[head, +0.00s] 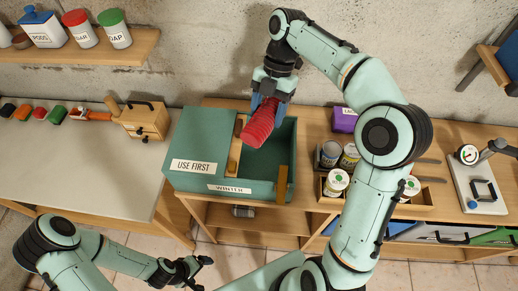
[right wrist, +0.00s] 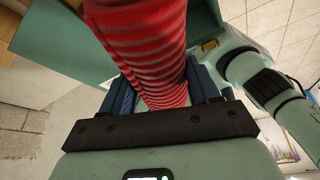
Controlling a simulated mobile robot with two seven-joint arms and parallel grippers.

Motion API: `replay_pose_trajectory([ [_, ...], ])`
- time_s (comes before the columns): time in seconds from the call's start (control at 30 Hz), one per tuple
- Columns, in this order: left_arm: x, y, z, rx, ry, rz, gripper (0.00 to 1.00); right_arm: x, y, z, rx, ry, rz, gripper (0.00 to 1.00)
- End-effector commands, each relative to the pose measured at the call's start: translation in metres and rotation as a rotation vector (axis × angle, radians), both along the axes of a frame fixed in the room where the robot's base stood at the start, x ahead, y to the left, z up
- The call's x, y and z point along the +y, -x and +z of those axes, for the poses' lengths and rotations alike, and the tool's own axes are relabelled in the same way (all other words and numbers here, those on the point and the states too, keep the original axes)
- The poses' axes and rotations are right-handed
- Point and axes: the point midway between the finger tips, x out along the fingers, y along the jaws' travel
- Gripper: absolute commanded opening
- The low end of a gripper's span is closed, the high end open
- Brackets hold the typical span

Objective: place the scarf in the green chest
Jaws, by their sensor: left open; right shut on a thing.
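The green chest (head: 262,188) stands on the wooden bench in the head view, with labels reading "USE FIRST" and "WINTER". Its left part is covered and its right part is open. The red ribbed scarf (head: 259,124) is a roll held over the open part, near its back left. My right gripper (head: 268,101) is shut on the scarf from above. The right wrist view shows the scarf (right wrist: 150,50) between the two blue fingers. My left gripper (head: 204,272) is open and empty, low in front of the bench. The chest's floor is partly hidden by the scarf.
A purple box (head: 343,119) and a wooden tray (head: 421,200) with several cans stand right of the chest, partly behind my right arm. A small wooden box (head: 146,119) sits on the left counter (head: 85,165). A shelf (head: 110,49) with canisters hangs at upper left.

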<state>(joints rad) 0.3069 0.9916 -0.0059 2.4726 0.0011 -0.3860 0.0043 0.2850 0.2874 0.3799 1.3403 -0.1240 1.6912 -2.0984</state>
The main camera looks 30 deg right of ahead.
Motion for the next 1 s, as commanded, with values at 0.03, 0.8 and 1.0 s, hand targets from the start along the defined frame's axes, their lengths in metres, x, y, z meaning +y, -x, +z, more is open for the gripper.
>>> replay_pose_trajectory([
  [0.03,0.000,0.005,-0.003,0.008,0.000,0.000,0.89,0.000,0.002,-0.008,0.006,0.000,0.001,0.26],
  [0.8,0.000,0.032,-0.029,0.037,0.000,0.000,0.89,0.000,0.002,-0.152,0.005,-0.001,0.000,0.26],
  [1.0,0.000,0.036,-0.032,0.040,0.001,0.000,0.89,0.000,0.002,-0.187,0.004,0.000,0.002,0.26],
])
